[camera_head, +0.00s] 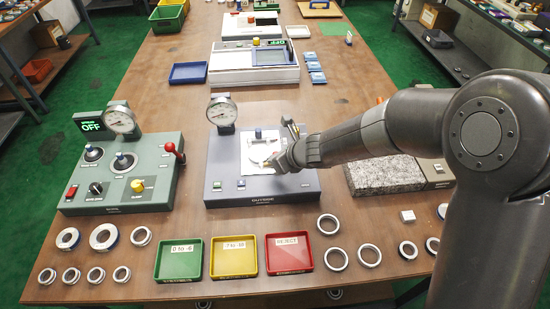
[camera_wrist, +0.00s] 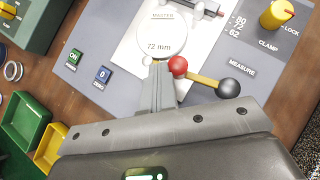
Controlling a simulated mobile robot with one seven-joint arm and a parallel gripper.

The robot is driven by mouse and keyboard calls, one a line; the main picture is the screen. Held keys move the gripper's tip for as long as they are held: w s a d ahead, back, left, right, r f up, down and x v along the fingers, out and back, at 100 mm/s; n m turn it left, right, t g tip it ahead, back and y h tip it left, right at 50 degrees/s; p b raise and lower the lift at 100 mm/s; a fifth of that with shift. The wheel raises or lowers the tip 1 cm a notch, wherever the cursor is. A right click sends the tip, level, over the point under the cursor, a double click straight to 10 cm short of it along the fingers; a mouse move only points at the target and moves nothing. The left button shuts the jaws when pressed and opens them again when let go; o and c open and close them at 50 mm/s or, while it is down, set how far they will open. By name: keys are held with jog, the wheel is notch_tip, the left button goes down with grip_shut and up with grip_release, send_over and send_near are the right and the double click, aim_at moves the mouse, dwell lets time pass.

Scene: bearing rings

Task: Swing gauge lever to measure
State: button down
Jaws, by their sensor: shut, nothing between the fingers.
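The grey outside gauge station (camera_head: 225,172) stands mid-table, with a dial (camera_head: 222,112) at its back. In the wrist view a lever shows beside the MEASURE label: a brass-coloured bar (camera_wrist: 203,80) with a red ball (camera_wrist: 178,66) at one end and a black ball (camera_wrist: 229,88) at the other. A white round master piece (camera_wrist: 158,47), marked 72 mm, lies on the white plate (camera_wrist: 128,48). My gripper (camera_wrist: 157,70) is shut and empty. Its fingertips are just left of the red ball; I cannot tell whether they touch. My gripper hides part of the station in the head view.
A yellow clamp knob (camera_wrist: 276,14) sits at the station's corner. Green (camera_head: 179,275), yellow (camera_head: 233,271) and red (camera_head: 289,268) trays lie in front, with several rings on both sides. A granite block (camera_head: 383,175) is on the right; another gauge station (camera_head: 125,170) is on the left.

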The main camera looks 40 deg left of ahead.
dwell(0.6)
jog(key=d, duration=0.1)
jog(key=s+d, duration=0.2)
jog(key=shift+s+d+r, duration=0.25)
jog(key=shift+d, duration=0.1)
jog(key=s+d+r, duration=0.3)
jog(key=d+r, duration=0.2)
jog(key=r, duration=0.1)
jog(key=shift+s+d+r, duration=0.2)
jog(key=shift+s+r, duration=0.1)
jog(key=shift+s, duration=0.1)
